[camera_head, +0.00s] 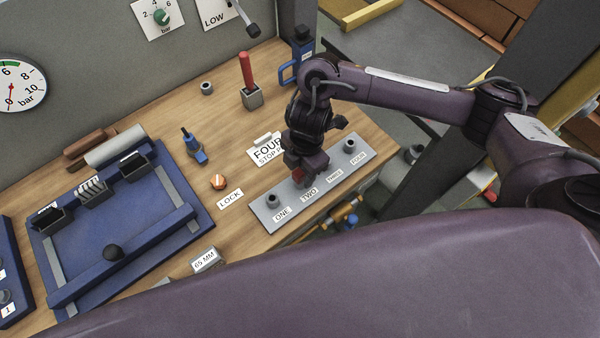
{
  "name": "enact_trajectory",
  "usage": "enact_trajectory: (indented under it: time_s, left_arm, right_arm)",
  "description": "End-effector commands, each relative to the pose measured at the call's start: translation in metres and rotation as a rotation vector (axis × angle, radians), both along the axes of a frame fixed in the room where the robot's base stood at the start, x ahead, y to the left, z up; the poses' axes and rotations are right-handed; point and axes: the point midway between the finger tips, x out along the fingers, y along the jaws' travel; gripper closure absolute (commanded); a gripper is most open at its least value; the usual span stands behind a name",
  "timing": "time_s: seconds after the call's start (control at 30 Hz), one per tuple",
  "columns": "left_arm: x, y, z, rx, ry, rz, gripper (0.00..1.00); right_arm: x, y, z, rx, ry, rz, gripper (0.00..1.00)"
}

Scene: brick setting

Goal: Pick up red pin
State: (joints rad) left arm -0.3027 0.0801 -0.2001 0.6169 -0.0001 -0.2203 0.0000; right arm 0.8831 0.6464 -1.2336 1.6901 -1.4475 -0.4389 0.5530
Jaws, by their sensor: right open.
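A grey bar (262,215) with raised round sockets and labels ONE, TWO, THREE and FOUR lies at the bench's front edge. My right gripper (299,176) points down over the bar near label TWO and is open. A small red piece (296,173) shows at its fingertips, perhaps the red pin's top; the gripper hides most of it and the socket there. A taller red rod (246,70) stands upright in a grey block (252,98) further back, apart from the gripper. My left gripper is not in view.
A blue fixture (160,232) fills the bench's left. A blue clamp (194,146), an orange knob (218,182) and a FOUR STOP sign (267,150) lie between it and the bar. A blue-handled tool (302,50) stands behind. Bare wood surrounds the red rod's block.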

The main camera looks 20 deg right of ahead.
Motion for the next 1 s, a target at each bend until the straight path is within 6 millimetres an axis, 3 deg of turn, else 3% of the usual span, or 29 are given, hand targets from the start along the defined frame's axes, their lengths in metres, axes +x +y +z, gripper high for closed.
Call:
enact_trajectory:
  time_s: [0.33,0.7,1.0]
  left_arm:
    - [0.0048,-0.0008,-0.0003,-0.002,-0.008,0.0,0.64]
    - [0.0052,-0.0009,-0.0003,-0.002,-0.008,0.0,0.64]
    - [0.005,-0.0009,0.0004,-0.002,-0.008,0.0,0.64]
  right_arm:
    - [0.0003,0.0012,-0.0084,0.001,-0.002,0.0,0.52]
    - [0.0002,0.0011,-0.0082,0.001,-0.003,0.0,0.99]
    - [0.0006,0.0012,-0.0054,0.001,-0.004,0.0,1.0]
